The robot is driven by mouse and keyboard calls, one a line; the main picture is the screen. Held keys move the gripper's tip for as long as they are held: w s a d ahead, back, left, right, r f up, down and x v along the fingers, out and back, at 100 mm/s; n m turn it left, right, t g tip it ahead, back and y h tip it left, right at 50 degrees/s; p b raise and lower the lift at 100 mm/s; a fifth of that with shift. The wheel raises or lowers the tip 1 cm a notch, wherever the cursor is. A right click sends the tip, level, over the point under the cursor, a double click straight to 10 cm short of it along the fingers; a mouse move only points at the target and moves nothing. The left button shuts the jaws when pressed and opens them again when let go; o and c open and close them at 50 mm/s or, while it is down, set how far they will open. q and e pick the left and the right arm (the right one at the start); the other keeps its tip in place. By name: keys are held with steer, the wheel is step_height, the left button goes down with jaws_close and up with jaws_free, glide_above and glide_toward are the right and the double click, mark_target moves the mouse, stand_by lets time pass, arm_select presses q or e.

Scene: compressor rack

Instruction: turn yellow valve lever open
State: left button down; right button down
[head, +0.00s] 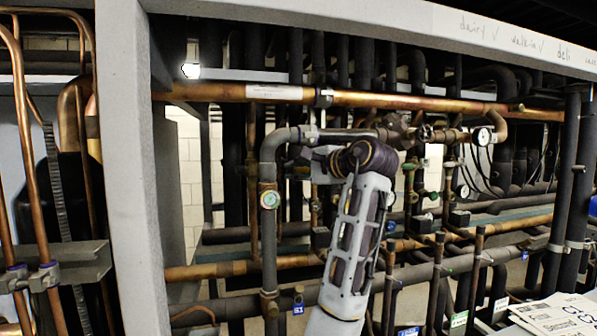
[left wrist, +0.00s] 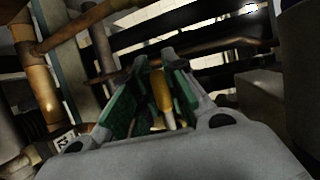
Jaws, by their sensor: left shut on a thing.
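The yellow valve lever (left wrist: 162,92) shows in the left wrist view between the green pads of my left gripper (left wrist: 156,66). The gripper is shut on the lever, with a pad on each side and a pale stem below the yellow part. In the head view my left arm rises from the bottom centre and bends left at the wrist. There my left gripper (head: 297,168) reaches in among the pipes beside a grey vertical pipe (head: 268,165). I cannot make out the lever in the head view. My right gripper is not in view.
A long copper pipe (head: 400,99) crosses above my wrist. A round gauge (head: 270,199) sits on the grey pipe, left of my arm. A pale upright post (head: 130,150) stands at left, and a beam (head: 400,25) runs across the top. Pipes crowd the space around the gripper.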

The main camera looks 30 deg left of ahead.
arm_select(q)
steer(key=shift+f, duration=0.15)
stand_by(0.3)
steer(key=shift+w+d+f+n+t+h+b, duration=0.15)
steer(key=shift+f+n+t+h+b, duration=0.1)
steer(key=shift+f+n+h, duration=0.45)
steer(key=shift+w+d+f+n+t+h+b, duration=0.1)
steer(key=shift+w+f+n+t+h+b, duration=0.2)
steer(key=shift+n, duration=0.65)
steer(key=shift+d+f+n+t+h+b, duration=0.1)
steer(key=shift+f+n+t+h, duration=0.05)
steer(key=shift+f+n+h, duration=0.6)
steer(key=shift+r, duration=0.15)
steer(key=c, duration=1.4)
jaws_free()
steer(key=shift+c, duration=0.2)
steer(key=shift+s+d+r, duration=0.1)
steer(key=shift+d+r, duration=0.05)
steer(key=v, duration=1.1)
steer(key=shift+d, duration=0.4)
